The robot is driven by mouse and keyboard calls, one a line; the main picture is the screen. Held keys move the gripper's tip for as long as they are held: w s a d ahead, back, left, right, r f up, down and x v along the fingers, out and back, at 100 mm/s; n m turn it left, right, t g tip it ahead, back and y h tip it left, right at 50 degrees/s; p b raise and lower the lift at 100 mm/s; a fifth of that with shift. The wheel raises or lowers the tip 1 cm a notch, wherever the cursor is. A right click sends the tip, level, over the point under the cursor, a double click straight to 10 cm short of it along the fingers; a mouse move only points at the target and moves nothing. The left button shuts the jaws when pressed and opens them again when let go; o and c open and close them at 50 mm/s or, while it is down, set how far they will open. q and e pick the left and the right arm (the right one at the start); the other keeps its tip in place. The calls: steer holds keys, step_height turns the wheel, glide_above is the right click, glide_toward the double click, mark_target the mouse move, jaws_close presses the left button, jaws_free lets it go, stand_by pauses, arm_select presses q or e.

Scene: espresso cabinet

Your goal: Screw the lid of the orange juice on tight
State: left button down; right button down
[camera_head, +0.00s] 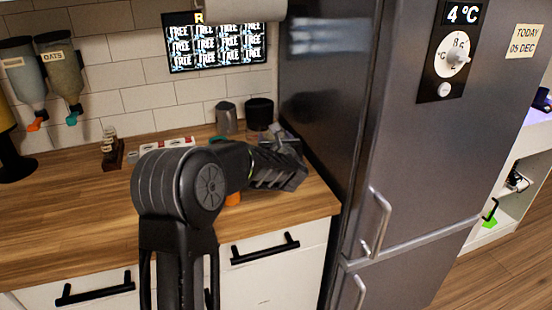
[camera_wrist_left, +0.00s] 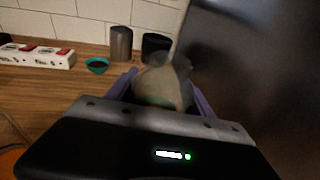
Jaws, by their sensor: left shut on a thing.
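My left gripper (camera_head: 284,145) reaches over the right end of the wooden counter, close to the fridge. In the left wrist view its two purple-grey fingers (camera_wrist_left: 163,84) are shut on a pale, brownish, blurred object (camera_wrist_left: 165,88). I cannot tell whether this is the orange juice or its lid. An orange thing (camera_head: 233,198) shows below my arm, mostly hidden by it. An orange edge (camera_wrist_left: 12,164) also shows at the lower left of the wrist view. I cannot make out a lid. My right gripper is not in view.
A grey metal cup (camera_head: 227,118) and a black canister (camera_head: 259,112) stand at the back by the wall. The fridge (camera_head: 330,130) bounds the right side. The left counter (camera_head: 60,225) is clear.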

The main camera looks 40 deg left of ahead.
arm_select(q)
steer(key=shift+r, duration=2.45)
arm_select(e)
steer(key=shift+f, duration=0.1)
arm_select(q)
steer(key=shift+r, duration=2.65)
